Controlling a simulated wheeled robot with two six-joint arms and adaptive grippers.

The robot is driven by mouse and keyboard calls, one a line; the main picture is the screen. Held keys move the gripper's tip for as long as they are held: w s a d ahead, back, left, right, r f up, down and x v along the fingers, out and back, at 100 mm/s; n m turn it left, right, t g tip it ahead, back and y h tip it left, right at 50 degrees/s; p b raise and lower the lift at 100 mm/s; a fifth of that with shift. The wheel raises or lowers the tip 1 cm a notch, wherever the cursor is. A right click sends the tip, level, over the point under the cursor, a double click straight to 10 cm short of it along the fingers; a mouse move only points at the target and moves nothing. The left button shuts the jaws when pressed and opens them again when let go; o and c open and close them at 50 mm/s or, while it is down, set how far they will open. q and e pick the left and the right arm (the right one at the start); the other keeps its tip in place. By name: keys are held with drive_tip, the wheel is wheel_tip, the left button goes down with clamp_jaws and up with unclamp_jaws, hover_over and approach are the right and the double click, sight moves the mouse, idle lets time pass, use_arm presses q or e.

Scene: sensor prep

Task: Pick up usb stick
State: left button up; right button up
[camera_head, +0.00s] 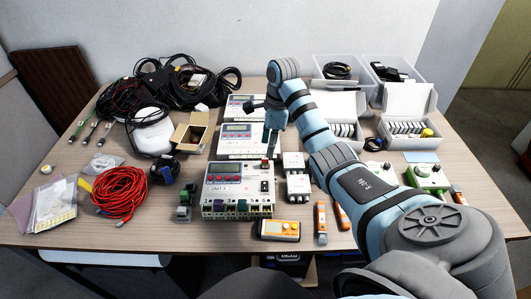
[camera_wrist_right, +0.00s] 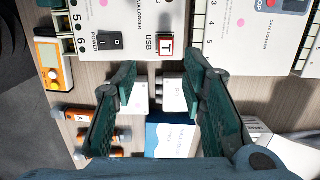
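A small red usb stick with a white label (camera_wrist_right: 165,46) stands in the USB port of a white data logger in the right wrist view. In the head view the red stick (camera_head: 265,164) is at the upper right of the logger marked Unit A (camera_head: 222,173). My right gripper (camera_head: 270,142) points down above the loggers, behind the stick. In the wrist view its two green fingers (camera_wrist_right: 160,68) are spread apart with nothing between them, and the stick lies just beyond the fingertips. My left gripper is not in view.
More data loggers (camera_head: 236,142) stand behind Unit A. White boxes (camera_head: 295,161) are right of the stick. An orange meter (camera_head: 279,230) lies in front. A red cable coil (camera_head: 120,192) and black cables (camera_head: 180,80) fill the left side.

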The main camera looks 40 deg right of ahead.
sight(265, 157)
drive_tip(key=f+b, duration=0.1)
drive_tip(key=f, duration=0.1)
drive_tip(key=w+f+b, duration=0.1)
drive_tip(key=f, duration=0.1)
drive_tip(key=f+b, duration=0.2)
drive_tip(key=shift+w+a+f, duration=0.15)
drive_tip(key=shift+w+a, duration=0.1)
drive_tip(key=shift+w, duration=0.15)
drive_tip(key=shift+s+a+f, duration=0.1)
drive_tip(key=shift+f, duration=0.35)
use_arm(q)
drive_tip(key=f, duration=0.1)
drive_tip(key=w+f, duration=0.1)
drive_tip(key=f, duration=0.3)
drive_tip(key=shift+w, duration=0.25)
use_arm(e)
clamp_jaws()
